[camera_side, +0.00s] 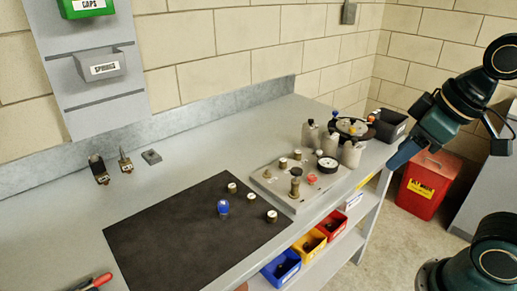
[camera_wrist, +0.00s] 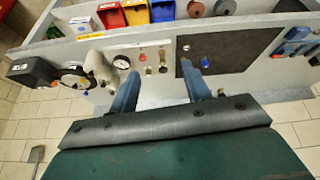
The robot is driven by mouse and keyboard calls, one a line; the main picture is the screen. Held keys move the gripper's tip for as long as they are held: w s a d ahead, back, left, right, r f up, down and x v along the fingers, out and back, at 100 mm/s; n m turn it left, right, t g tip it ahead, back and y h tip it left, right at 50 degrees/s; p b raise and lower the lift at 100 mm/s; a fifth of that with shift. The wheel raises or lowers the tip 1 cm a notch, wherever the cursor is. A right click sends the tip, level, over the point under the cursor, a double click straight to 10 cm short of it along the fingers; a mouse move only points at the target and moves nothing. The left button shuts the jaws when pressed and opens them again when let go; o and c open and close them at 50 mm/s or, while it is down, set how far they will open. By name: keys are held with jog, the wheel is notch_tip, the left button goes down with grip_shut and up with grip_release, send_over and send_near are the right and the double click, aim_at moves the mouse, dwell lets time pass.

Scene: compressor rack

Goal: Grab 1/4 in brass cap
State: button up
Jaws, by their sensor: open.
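Small brass-coloured caps with pale tops stand on the black mat (camera_side: 165,235) in the side view: one at the back (camera_side: 232,187), one in the middle (camera_side: 251,196) and one near the front edge (camera_side: 272,215). I cannot tell which is the 1/4 in cap. A blue-topped piece (camera_side: 223,207) stands beside them. My gripper (camera_side: 398,158) is high at the right, beyond the bench end and apart from the caps. In the wrist view its two blue fingers (camera_wrist: 162,74) are spread with nothing held. A brass piece (camera_wrist: 186,47) shows near the mat's edge there.
A grey plate (camera_side: 285,190) with several brass fittings, a gauge (camera_side: 328,165) and a red knob (camera_side: 312,178) lies right of the mat. Grey bottles (camera_side: 310,134) and a black box (camera_side: 390,124) stand behind. Coloured bins (camera_side: 281,267) sit below the front edge.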

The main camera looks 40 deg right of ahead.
jog(key=w+a+f+n+g, duration=0.1)
jog(key=w+a+n+g, duration=0.2)
jog(key=w+n, duration=0.7)
jog(key=w+a+f+n+g, duration=0.1)
jog(key=w+a+f+n, duration=0.2)
jog(key=w+f, duration=0.2)
jog(key=w+a+f+n+g, duration=0.1)
jog(key=w+a+f+n, duration=0.2)
jog(key=w, duration=0.5)
notch_tip(320, 180, down, 2)
jog(key=shift+a+f+n, duration=0.2)
jog(key=shift+a+n, duration=0.15)
jog(key=shift+n, duration=0.25)
jog(key=shift+f, duration=0.1)
send_over(272, 214)
jog(key=shift+w+a+f, duration=0.1)
jog(key=shift+w+f, duration=0.05)
jog(key=shift+f, duration=4.05)
jog(key=shift+f, duration=2.6)
